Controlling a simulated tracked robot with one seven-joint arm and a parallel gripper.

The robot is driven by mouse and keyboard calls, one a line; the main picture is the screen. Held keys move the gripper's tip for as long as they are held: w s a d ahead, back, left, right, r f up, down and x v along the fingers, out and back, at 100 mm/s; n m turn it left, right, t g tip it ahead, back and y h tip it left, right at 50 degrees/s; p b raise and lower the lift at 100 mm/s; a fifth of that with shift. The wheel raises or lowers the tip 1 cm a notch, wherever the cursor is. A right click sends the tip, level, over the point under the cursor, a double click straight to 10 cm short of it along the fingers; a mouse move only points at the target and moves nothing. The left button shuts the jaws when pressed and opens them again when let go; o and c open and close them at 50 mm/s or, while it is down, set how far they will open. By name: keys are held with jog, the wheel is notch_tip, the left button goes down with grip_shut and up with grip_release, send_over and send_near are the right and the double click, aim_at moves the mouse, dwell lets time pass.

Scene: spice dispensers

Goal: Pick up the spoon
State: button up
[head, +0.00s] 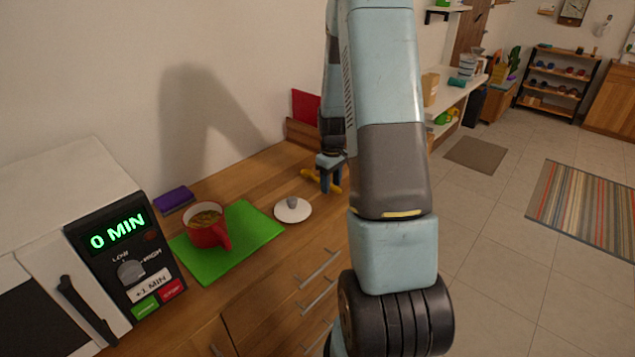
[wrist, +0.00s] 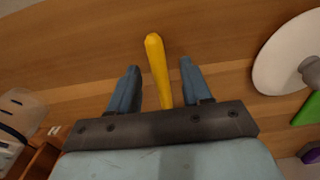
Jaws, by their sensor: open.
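A yellow spoon (head: 311,175) lies on the wooden counter (head: 262,172) in the head view, partly hidden by my gripper (head: 328,187). In the wrist view a yellow handle (wrist: 157,62) runs between the two fingers of my gripper (wrist: 158,78). The fingers are apart, with a gap on each side of the handle. The far end of the handle reaches past the fingertips, and its other end is hidden behind the gripper's palm. I cannot tell the exact height of the fingers above the counter.
A white lid (head: 292,210) with a grey knob lies nearby. A red pot (head: 205,232) with food stands on a green mat (head: 258,222). A purple sponge (head: 173,200) and a microwave (head: 125,262) are at the left. A red board (head: 306,105) stands by the wall.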

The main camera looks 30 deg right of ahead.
jog(key=shift+c, duration=0.5)
grip_shut()
